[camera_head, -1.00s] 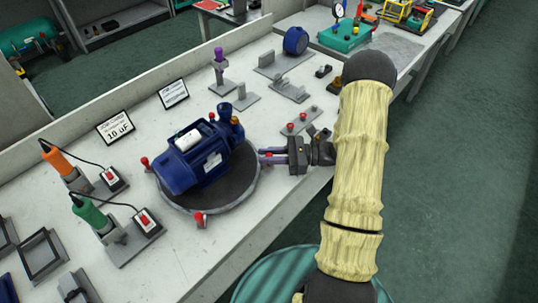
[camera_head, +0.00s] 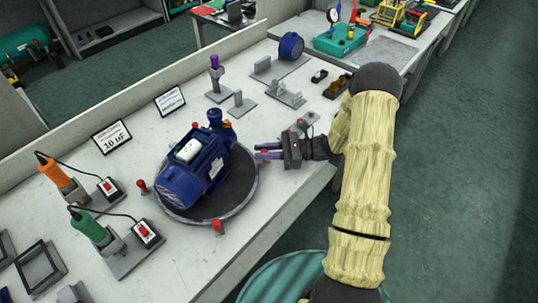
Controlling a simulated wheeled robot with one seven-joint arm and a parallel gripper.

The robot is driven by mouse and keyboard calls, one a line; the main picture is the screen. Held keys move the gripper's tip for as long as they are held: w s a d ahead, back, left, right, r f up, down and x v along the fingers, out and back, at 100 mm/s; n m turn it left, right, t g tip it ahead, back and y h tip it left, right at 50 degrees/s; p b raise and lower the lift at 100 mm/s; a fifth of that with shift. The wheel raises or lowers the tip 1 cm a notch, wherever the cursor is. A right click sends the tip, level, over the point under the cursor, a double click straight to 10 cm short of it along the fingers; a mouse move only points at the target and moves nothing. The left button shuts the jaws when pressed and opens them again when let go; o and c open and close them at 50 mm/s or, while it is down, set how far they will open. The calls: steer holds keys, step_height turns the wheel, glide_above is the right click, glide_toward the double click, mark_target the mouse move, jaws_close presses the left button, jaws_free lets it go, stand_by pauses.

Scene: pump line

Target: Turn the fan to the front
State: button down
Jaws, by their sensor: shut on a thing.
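A dark blue motor pump (camera_head: 197,168) lies on a round dark turntable (camera_head: 238,190) on the bench. Its ribbed, rounded end, which looks like the fan end (camera_head: 174,190), points to the lower left, and its pump end (camera_head: 217,122) points up and away. Red-topped knobs stand at the turntable's rim, one at the left (camera_head: 142,186) and one at the lower edge (camera_head: 218,226). My gripper (camera_head: 263,152) reaches in from the right and is shut on a red knob at the right rim, mostly hidden between its purple-grey fingers.
Orange (camera_head: 54,171) and green (camera_head: 90,226) corded tools stand in holders at the left, beside switch boxes. Two label cards (camera_head: 111,138) stand behind the turntable. Grey fixtures (camera_head: 285,94) and a blue round part (camera_head: 291,46) stand farther back. The front bench strip is clear.

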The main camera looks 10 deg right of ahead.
steer(key=shift+w, duration=0.1)
steer(key=c, duration=1.3)
jaws_free()
steer(key=shift+c, duration=0.2)
steer(key=shift+d, duration=0.1)
steer(key=s+d, duration=0.1)
steer(key=d, duration=0.4)
steer(key=d+b, duration=0.1)
steer(key=d, duration=0.5)
steer(key=s+d, duration=0.1)
steer(key=d, duration=0.5)
steer(key=shift+s, duration=0.35)
